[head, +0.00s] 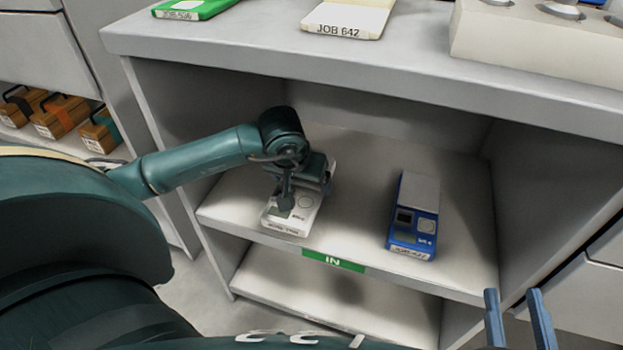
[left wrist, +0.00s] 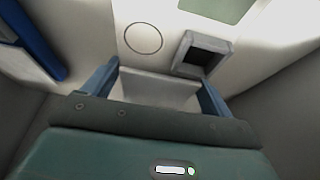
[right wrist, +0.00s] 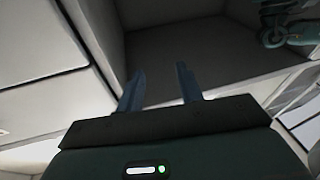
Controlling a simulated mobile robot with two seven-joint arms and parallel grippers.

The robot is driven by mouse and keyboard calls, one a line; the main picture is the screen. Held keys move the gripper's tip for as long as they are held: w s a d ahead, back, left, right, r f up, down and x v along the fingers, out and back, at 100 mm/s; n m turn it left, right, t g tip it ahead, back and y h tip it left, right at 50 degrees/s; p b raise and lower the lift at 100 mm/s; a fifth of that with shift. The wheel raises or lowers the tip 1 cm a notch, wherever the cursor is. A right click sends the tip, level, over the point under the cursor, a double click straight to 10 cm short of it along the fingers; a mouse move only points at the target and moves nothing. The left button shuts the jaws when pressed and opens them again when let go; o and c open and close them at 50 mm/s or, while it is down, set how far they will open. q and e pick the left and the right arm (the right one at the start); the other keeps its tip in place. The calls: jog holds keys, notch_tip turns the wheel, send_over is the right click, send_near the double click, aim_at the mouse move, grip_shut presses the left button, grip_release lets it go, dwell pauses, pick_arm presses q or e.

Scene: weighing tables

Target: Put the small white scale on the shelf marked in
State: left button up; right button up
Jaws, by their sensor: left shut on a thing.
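The small white scale (head: 299,222) sits on the shelf (head: 355,235) that bears the green IN label (head: 333,262). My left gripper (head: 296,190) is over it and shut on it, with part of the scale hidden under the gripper. In the left wrist view the white scale (left wrist: 145,60) lies between the two blue fingers, its round pan mark and dark display showing. My right gripper (head: 515,310) is at the lower right in front of the cabinet, its fingers apart and empty. It also shows open in the right wrist view (right wrist: 160,88).
A blue scale (head: 412,222) stands on the same shelf, right of the white one. The tabletop (head: 250,40) above overhangs my left arm. On top are a JOB 642 item (head: 348,15), a green item (head: 190,8) and a beige block (head: 540,40). Orange boxes (head: 60,117) stand at left.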

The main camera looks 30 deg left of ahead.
pick_arm(q)
jog(key=w, duration=0.2)
jog(key=w+a, duration=0.1)
jog(key=w, duration=0.1)
jog(key=shift+b, duration=0.3)
jog(key=shift+w, duration=0.5)
notch_tip(320, 180, down, 3)
jog(key=shift+s+f+b, duration=0.1)
jog(key=shift+b, duration=0.8)
jog(key=shift+f, duration=0.25)
jog(key=shift+a+r, duration=0.1)
jog(key=o, duration=1.1)
pick_arm(e)
jog(key=shift+a+y, duration=0.25)
jog(key=shift+y, duration=0.15)
